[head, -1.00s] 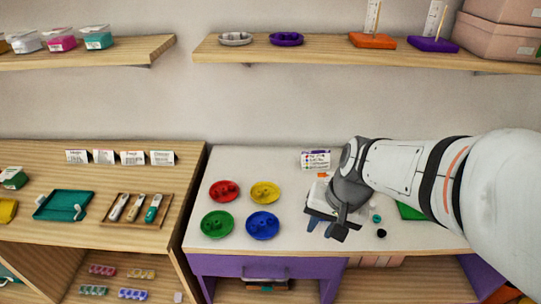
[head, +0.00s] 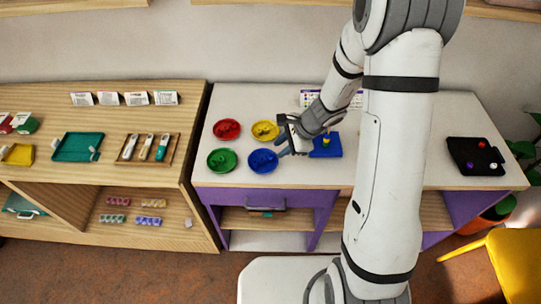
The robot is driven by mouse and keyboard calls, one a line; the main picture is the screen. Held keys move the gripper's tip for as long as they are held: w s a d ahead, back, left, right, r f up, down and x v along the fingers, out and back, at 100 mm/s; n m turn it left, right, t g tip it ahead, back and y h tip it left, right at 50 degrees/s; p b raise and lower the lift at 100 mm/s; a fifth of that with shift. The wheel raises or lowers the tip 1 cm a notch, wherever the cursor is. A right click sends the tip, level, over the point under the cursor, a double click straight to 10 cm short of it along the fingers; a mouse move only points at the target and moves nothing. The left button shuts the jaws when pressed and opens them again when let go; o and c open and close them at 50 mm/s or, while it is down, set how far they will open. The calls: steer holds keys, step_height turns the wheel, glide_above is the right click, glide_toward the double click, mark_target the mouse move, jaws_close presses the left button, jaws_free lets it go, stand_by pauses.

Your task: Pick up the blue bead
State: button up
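The blue dish (head: 263,161) stands on the white table top and has small blue shapes in it, too small to tell apart as beads. My gripper (head: 285,147) is just right of this dish, low over the table, with its fingers pointing down and left toward the dish's right edge. I cannot make out the gap between the fingers or any bead in them. A blue board (head: 330,148) lies right of my gripper, with a small peg or bead on it, partly near my wrist.
Red (head: 226,129), yellow (head: 265,131) and green (head: 221,161) dishes stand close around the blue one. My arm covers the table's middle. A wooden shelf unit (head: 120,182) adjoins on the left.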

mark_target(272, 157)
steer(key=x, duration=0.4)
steer(key=shift+s+a+f, duration=0.1)
steer(key=shift+f, duration=0.3)
steer(key=shift+s, duration=0.1)
